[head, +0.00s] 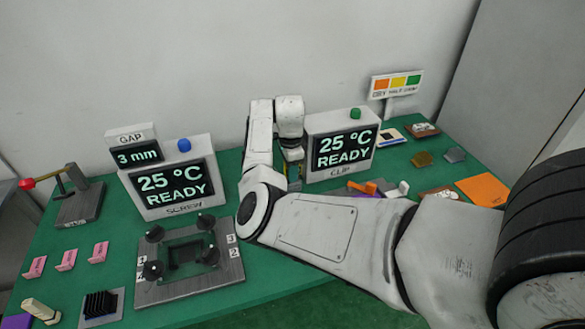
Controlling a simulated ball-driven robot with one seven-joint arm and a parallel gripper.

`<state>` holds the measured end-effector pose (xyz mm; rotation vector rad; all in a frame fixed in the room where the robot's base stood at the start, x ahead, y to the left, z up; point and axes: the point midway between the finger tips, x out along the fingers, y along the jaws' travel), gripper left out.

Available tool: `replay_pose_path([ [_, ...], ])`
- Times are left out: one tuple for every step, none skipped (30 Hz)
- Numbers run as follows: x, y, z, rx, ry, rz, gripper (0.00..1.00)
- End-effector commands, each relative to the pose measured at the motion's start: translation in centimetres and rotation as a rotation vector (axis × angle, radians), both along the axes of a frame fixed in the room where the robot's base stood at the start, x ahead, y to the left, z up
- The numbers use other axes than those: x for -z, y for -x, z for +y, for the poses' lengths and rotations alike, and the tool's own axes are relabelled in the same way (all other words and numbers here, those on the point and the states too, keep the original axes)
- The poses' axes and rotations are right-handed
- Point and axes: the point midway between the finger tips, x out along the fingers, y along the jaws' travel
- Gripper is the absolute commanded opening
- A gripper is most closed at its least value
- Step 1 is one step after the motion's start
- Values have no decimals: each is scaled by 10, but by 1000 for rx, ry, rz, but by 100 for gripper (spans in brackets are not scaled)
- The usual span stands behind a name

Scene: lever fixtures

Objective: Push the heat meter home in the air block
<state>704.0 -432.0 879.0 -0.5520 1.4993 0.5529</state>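I cannot tell for sure which thing is the heat meter or the air block; no label in view names them. Two white boxes have screens reading "25 °C READY": the SCREW box (166,178) with a blue button, and the CLIP box (341,146) with a green button. My arm crosses the right half of the head view, and its wrist points down just left of the CLIP box. My gripper (294,178) is at the wrist's lower end, mostly hidden between my arm and that box. Its fingers and anything in them cannot be made out.
A plate with several black knobs (189,262) lies in front of the SCREW box. A red-knobbed lever (72,195), pink cards (66,260) and a black finned block (101,304) are left. An orange clip (362,187) lies behind my arm. An orange sheet (482,190) is right.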

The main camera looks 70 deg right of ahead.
Motion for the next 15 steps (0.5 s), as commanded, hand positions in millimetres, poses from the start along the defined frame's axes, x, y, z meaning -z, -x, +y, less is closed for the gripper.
replay_pose_path([
  [0,0,0,0,0,0,25],
  [0,0,0,0,0,0,23],
  [0,0,0,0,0,0,19],
  [0,0,0,0,0,0,16],
  [0,0,0,0,0,0,13],
  [0,0,0,0,0,0,9],
  [0,0,0,0,0,0,6],
  [0,0,0,0,0,0,3],
  [0,0,0,0,0,0,0],
  [0,0,0,0,0,0,0],
  [0,0,0,0,0,0,0],
  [0,0,0,0,0,0,0],
  [0,0,0,0,1,-1,0],
  [0,0,0,0,1,-1,0],
  [-1,0,0,0,1,-1,0],
])
